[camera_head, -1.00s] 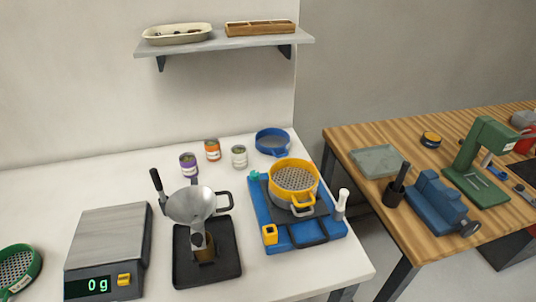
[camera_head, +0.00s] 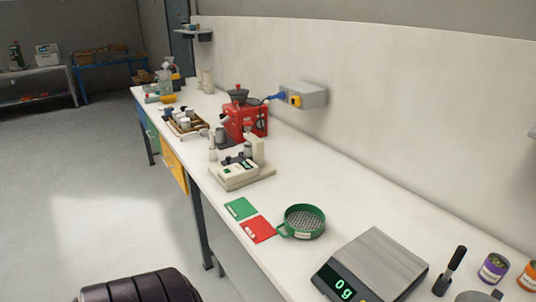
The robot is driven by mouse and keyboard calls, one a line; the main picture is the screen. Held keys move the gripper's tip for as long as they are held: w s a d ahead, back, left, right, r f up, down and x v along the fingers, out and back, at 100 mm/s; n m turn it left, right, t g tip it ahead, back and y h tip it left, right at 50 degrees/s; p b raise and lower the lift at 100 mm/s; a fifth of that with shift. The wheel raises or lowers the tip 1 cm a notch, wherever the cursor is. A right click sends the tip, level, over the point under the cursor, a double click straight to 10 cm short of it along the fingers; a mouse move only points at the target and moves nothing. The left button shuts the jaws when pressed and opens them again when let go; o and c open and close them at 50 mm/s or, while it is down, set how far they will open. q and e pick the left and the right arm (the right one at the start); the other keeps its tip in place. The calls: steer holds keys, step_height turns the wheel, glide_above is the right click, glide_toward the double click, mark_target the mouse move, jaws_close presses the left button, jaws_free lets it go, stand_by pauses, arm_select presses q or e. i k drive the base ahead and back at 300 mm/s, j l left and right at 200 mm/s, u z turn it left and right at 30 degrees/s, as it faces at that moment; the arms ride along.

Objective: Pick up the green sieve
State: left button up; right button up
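The green sieve (camera_head: 304,222) lies on the white bench, with a round green rim, a perforated grey mesh and a small label on its front wall. A green handle or loop sticks out at its left side, close to the red card. Nothing is holding the sieve. Neither of my grippers shows in the head view.
A green card (camera_head: 240,208) and a red card (camera_head: 257,229) lie left of the sieve. A scale (camera_head: 372,264) reading 0 g stands to its right. A beige device (camera_head: 240,172) and a red machine (camera_head: 243,117) stand farther back. The bench behind the sieve is clear.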

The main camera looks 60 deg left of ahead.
mark_target(303, 220)
steer(key=u, duration=1.5)
steer(key=z, duration=2.2)
steer(key=u, duration=2.2)
steer(key=i+j+z, duration=0.2)
steer(key=k+j, duration=0.05)
steer(key=j, duration=0.05)
